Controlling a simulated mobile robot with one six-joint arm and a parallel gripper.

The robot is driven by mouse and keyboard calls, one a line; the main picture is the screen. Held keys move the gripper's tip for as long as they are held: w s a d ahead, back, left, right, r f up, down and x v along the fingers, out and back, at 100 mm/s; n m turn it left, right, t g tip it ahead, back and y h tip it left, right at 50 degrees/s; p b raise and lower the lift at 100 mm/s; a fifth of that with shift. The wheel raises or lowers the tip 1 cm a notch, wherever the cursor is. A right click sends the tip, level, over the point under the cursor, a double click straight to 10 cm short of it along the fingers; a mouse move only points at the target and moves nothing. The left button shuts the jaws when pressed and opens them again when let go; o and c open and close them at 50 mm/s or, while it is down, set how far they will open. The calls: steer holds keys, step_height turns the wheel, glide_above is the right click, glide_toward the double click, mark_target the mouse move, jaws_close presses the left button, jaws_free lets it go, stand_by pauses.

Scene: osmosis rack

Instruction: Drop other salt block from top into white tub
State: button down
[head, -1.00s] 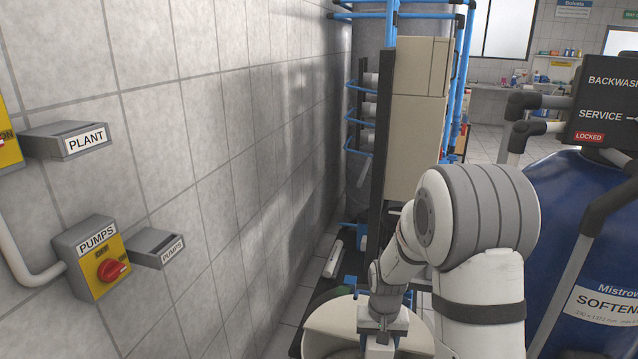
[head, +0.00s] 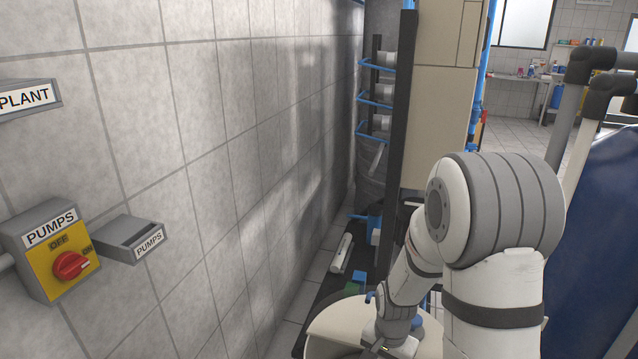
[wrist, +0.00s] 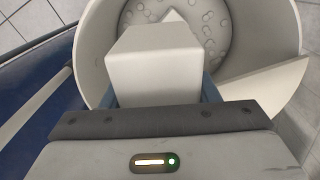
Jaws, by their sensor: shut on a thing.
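A white salt block (wrist: 152,62) is in my gripper (wrist: 158,88) in the wrist view, with a finger on each side of it. My gripper is shut on it, and the block is over the open mouth of the white tub (wrist: 277,40). Inside the tub, a second pale block (wrist: 172,16) shows partly behind the held one, among round bubble-like shapes. In the head view the tub's pale round top (head: 345,320) is at the bottom, partly behind my arm. The held block cannot be made out there.
A pale flat lid piece (wrist: 258,88) covers part of the tub's mouth at right. A blue tank (head: 600,240) stands to the right. The tiled wall with the pumps switch (head: 55,250) is at left, and a tall cream rack (head: 435,120) stands behind.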

steer(key=shift+f+b, duration=0.75)
steer(key=shift+f, duration=0.65)
steer(key=shift+c, duration=2.2)
jaws_free()
steer(key=shift+s, duration=0.15)
step_height(320, 180, up, 8)
steer(key=shift+f, duration=0.1)
